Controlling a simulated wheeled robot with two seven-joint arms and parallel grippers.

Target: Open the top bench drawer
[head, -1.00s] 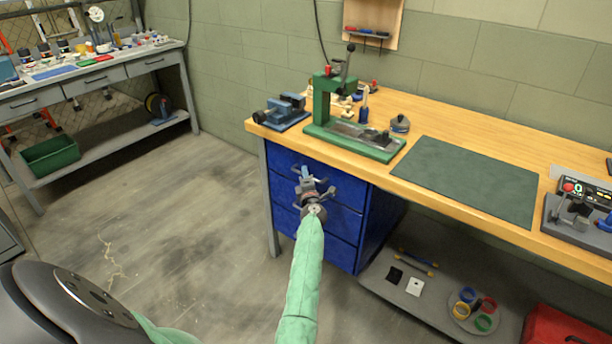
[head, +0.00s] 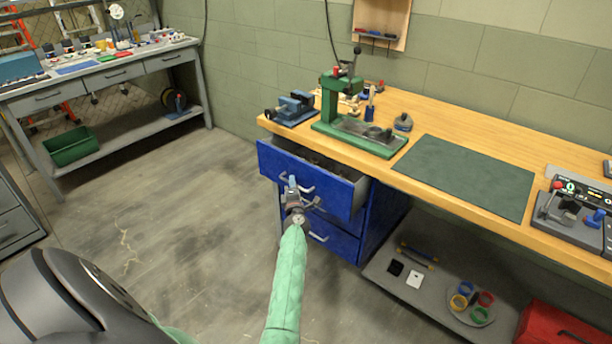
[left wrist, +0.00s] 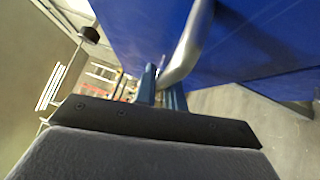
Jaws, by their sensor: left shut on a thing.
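The blue top bench drawer (head: 310,178) stands pulled out from under the left end of the wooden bench. Its inside shows behind the front panel, with some small dark items in it. My left gripper (head: 293,186) is at the drawer front, shut on the drawer's silver handle (head: 306,188). In the left wrist view the handle (left wrist: 190,45) passes between the blue fingers (left wrist: 160,88), with the blue drawer front (left wrist: 250,40) beside it. My right gripper is not in view.
The drawers below (head: 334,238) look shut. A green press (head: 345,105) and a blue vise (head: 293,108) stand on the bench top (head: 455,120). A low shelf (head: 440,290) holds coloured rings. The floor left of the drawers is clear.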

